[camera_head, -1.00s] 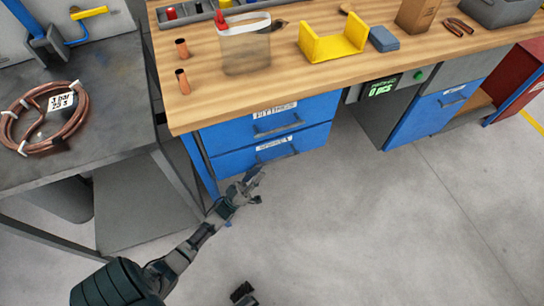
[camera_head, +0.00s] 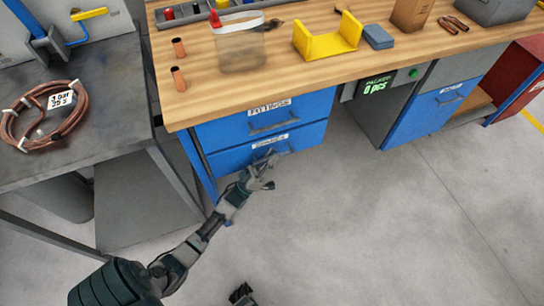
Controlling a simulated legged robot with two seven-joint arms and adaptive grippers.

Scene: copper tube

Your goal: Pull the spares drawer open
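The blue spares drawer (camera_head: 232,158) is the lower of two stacked drawers under the wooden bench, and it looks closed. Its white label is blurred, and a dark bar handle (camera_head: 288,142) runs across its front. My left gripper (camera_head: 271,170) is just in front of this drawer, at its lower middle, with fingers spread and nothing between them. Its upper finger overlaps the handle in the picture; I cannot tell whether they touch. A dark part of my own body (camera_head: 241,293), perhaps the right gripper, shows at the bottom edge, too little to read.
The blue fittings drawer (camera_head: 222,130) is closed directly above. The wooden bench top (camera_head: 225,98) overhangs both and carries a clear bag, yellow bracket and copper pieces. A grey table (camera_head: 95,120) with a copper coil (camera_head: 42,115) stands at left. The floor (camera_head: 370,220) in front is clear.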

